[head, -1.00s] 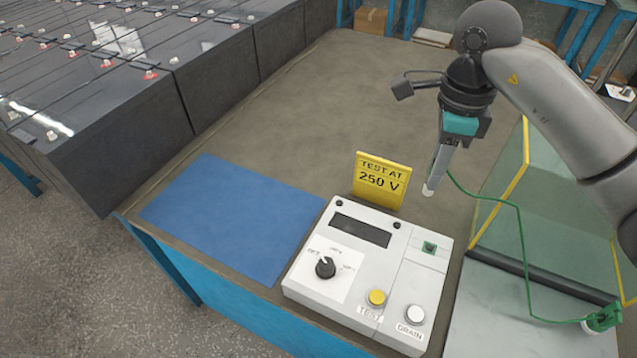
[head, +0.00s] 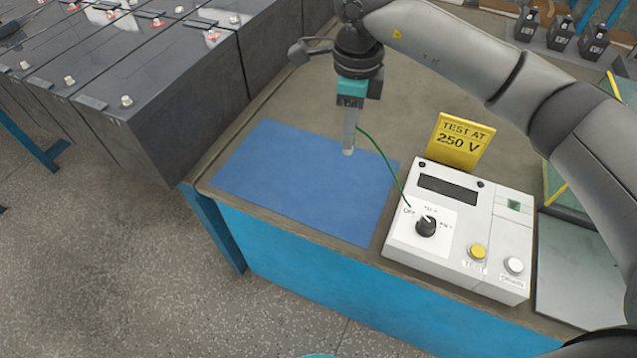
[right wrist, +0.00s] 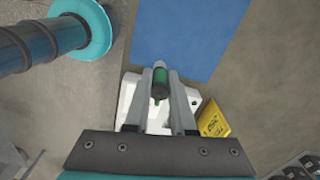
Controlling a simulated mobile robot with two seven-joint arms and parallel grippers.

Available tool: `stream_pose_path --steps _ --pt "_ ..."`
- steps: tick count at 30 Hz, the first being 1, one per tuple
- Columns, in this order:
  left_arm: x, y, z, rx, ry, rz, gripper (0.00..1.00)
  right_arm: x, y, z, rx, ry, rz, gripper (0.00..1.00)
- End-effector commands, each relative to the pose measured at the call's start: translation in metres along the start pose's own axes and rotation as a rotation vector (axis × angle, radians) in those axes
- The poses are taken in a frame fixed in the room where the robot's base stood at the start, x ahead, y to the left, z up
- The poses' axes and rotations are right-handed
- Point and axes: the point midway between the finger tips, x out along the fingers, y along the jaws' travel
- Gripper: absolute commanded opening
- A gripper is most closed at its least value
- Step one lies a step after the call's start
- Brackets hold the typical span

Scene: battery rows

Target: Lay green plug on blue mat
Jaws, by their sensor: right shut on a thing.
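The green plug (right wrist: 160,83) shows between the fingers of my right gripper in the right wrist view. In the head view my right gripper (head: 348,150) hangs fingers down, shut on the plug, which is mostly hidden there. A thin green cable (head: 381,157) runs from the gripper down toward the tester. The blue mat (head: 290,185) lies flat and bare at the table's front left. The fingertips overlap its far right part in the head view; their height above it is hard to tell. The mat (right wrist: 180,35) also shows beyond the fingers in the right wrist view. My left gripper is not in view.
Dark battery blocks (head: 165,100) line the left. Table behind the mat is clear.

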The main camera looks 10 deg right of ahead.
Motion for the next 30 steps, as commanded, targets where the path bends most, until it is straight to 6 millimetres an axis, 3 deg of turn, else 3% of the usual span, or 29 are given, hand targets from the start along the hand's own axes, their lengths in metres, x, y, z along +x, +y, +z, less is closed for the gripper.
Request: stream_pose_path --steps 5,15,25,30 --pt "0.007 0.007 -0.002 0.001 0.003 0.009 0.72 0.046 0.002 -0.001 0.000 0.004 0.007 0.00" --pt "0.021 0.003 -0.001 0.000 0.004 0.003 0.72 0.131 0.002 0.000 -0.002 0.003 0.004 0.00" --pt "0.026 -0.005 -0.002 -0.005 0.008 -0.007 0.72 0.160 0.002 0.000 -0.003 0.002 0.003 0.00" --pt "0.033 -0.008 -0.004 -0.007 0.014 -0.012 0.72 0.187 0.002 0.000 -0.001 0.003 0.004 0.00"
